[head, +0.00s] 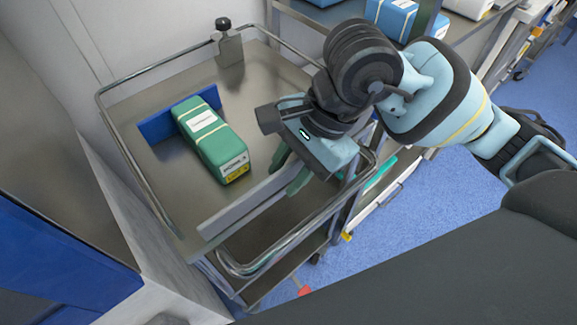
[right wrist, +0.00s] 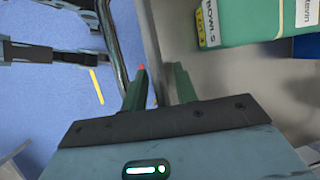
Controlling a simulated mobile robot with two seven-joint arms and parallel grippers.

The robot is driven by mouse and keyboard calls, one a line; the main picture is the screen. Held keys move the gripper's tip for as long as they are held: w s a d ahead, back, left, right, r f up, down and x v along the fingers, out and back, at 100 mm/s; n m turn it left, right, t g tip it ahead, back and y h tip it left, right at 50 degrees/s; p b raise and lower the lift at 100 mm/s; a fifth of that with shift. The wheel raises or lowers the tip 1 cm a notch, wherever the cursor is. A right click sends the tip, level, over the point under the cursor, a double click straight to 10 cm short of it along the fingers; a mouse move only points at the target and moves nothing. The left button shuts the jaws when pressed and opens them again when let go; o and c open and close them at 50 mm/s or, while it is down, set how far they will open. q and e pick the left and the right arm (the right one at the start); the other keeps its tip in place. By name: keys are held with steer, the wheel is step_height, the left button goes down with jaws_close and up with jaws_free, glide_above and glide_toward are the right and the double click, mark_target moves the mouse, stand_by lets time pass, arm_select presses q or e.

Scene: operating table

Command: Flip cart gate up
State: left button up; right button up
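The cart gate (head: 245,206) is a long flat grey metal plate along the near edge of the cart's top tray (head: 165,205). It stands slightly above the tray surface. My right gripper (head: 290,172) comes down over the right part of the gate, with its green fingers on either side of it. In the right wrist view the fingers (right wrist: 160,80) are apart, with the thin gate edge (right wrist: 151,38) between them; I cannot tell whether either finger touches it. The gripper body hides the gate's right end. My left gripper is not in view.
A green wrapped pack (head: 205,135) lies on the tray beside a blue divider (head: 158,124). A curved metal rail (head: 270,262) runs along the cart's near side. A wall stands behind the cart, and a shelf with a blue box (head: 390,15) is at the back right.

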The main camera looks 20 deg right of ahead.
jaws_close()
steer(key=shift+w+a+g+p, duration=0.15)
steer(key=shift+w+g+p, duration=0.15)
steer(key=shift+g, duration=0.2)
steer(key=shift+w+g+h, duration=0.1)
steer(key=shift+g+h, duration=0.2)
steer(key=shift+g, duration=0.1)
